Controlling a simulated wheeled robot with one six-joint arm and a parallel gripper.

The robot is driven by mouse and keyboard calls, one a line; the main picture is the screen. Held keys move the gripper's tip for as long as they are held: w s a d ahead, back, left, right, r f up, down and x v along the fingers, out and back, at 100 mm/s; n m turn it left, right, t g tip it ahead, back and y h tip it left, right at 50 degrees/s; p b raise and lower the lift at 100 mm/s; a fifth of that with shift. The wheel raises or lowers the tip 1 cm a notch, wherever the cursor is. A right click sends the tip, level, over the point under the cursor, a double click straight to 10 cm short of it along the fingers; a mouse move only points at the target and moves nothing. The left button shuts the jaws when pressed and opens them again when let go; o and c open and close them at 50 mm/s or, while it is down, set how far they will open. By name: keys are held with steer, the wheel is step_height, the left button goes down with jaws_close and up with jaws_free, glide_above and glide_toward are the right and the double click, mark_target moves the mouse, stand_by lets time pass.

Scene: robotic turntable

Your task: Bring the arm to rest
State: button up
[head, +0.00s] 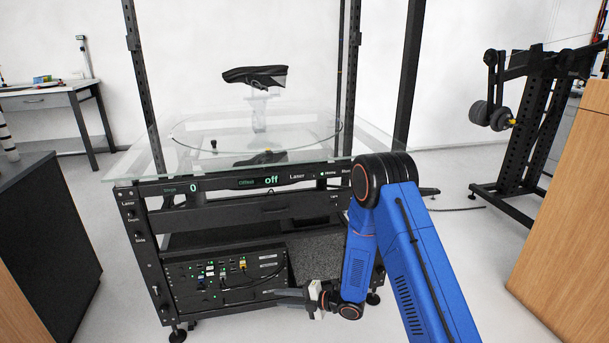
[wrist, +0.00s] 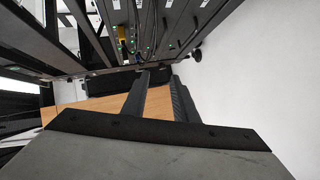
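My blue arm (head: 420,265) reaches forward from the lower right and bends down at its black elbow joint. My gripper (head: 281,296) hangs low in front of the turntable rack and points left. In the wrist view, the two dark fingers of my gripper (wrist: 158,80) stand a little apart, with a wood-coloured surface showing between them. Nothing is held. From these views I cannot tell whether the gripper touches the rack.
The black rack (head: 240,218) carries a glass plate (head: 330,140) with a dark shoe-like object (head: 255,76) raised above it. A control box (head: 225,277) sits low in the rack. Wooden cabinets (head: 570,200) stand right, a dark cabinet (head: 45,235) left.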

steer(key=w+d+r+m+t+h, duration=0.25)
steer(key=d+r+m+h, duration=0.25)
steer(key=d+r, duration=0.55)
steer(key=w+d+r+m+t+h, duration=0.25)
steer(key=d+r+m+h, duration=0.2)
steer(key=d+r, duration=0.55)
steer(key=s+d+r+m+h, duration=0.2)
steer(key=s+d+r+m, duration=0.3)
steer(key=r, duration=0.3)
steer(key=s+d+r+m+g+h, duration=0.15)
steer(key=s+d+r+m, duration=0.3)
steer(key=s, duration=0.45)
steer(key=s+d+r+m+g+h, duration=0.1)
steer(key=s+d+r+m+h, duration=0.1)
steer(key=s+d+r+m, duration=0.35)
steer(key=s+m+g+y, duration=0.1)
steer(key=s+m, duration=0.4)
steer(key=s, duration=1.8)
steer(key=shift+s+d+f+g, duration=0.25)
steer(key=shift+d+g, duration=0.15)
steer(key=shift+g, duration=0.35)
steer(key=shift+c, duration=0.2)
